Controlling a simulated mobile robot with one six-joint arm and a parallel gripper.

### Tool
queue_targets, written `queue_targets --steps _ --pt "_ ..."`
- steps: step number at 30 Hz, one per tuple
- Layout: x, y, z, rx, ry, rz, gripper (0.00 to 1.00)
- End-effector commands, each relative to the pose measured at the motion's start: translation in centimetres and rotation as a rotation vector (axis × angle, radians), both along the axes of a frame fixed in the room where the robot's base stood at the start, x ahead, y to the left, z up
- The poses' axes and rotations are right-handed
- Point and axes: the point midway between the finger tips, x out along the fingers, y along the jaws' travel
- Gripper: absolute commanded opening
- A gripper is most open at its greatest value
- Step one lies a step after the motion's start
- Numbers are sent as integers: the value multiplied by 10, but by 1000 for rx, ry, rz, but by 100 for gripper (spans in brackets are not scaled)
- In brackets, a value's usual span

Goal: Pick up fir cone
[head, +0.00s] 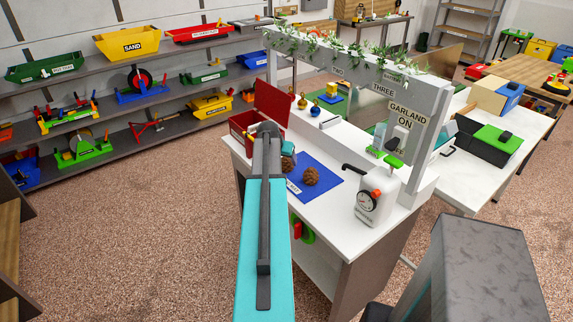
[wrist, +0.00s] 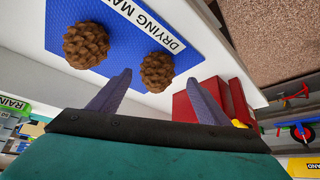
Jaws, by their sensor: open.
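Two brown fir cones lie on the blue drying mat (head: 327,172) on the white worktop. In the wrist view one cone (wrist: 157,72) shows between and just beyond my fingertips. The other cone (wrist: 86,45) lies to the left, clear of the fingers. In the head view one cone (head: 311,176) is plain, and the second (head: 288,163) is partly hidden by my arm. My gripper (wrist: 159,78) is open and empty, with its two grey fingers spread apart. The mat also shows in the wrist view (wrist: 120,60).
A white jug with a dial (head: 372,205) stands right of the mat. A garland-hung frame (head: 425,100) borders the worktop's back.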

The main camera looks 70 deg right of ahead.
Motion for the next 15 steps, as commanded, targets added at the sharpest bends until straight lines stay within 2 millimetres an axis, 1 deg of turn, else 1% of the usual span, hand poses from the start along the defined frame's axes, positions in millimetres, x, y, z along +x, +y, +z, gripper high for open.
queue_targets --steps 8,15 --pt "0 0 0 0 0 0 71" --pt "-2 -8 -8 1 1 -1 71"
